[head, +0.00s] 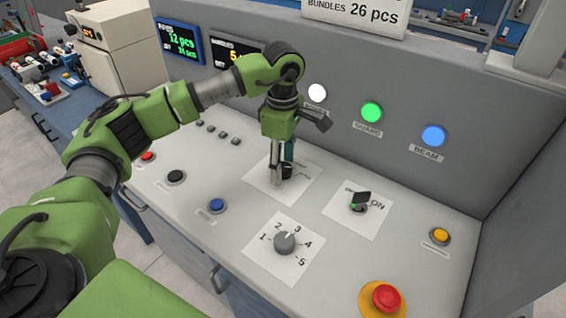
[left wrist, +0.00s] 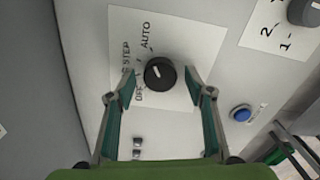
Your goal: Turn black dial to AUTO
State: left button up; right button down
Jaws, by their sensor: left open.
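The black dial (left wrist: 159,73) sits on a white plate (left wrist: 182,100) with the labels OFF, STEP and AUTO. Its white mark seems to point toward the STEP side, but it is too small to be sure. In the head view the dial (head: 287,171) is partly hidden behind my left gripper (head: 281,172), which points down over it. In the left wrist view my left gripper (left wrist: 160,80) is open, with one finger on each side of the dial and a visible gap to each. My right gripper is not in view.
A grey numbered selector (head: 285,242) is in front of the dial, and a key switch (head: 360,203) is to its right. A blue button (head: 217,206), a yellow button (head: 440,236) and a red emergency button (head: 384,297) stand on the panel. The upright lamp wall (head: 400,110) rises behind.

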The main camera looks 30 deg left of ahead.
aim_at(283, 167)
pick_arm(q)
notch_tip(283, 167, up, 12)
jog(key=shift+f, duration=0.15)
dwell(0.6)
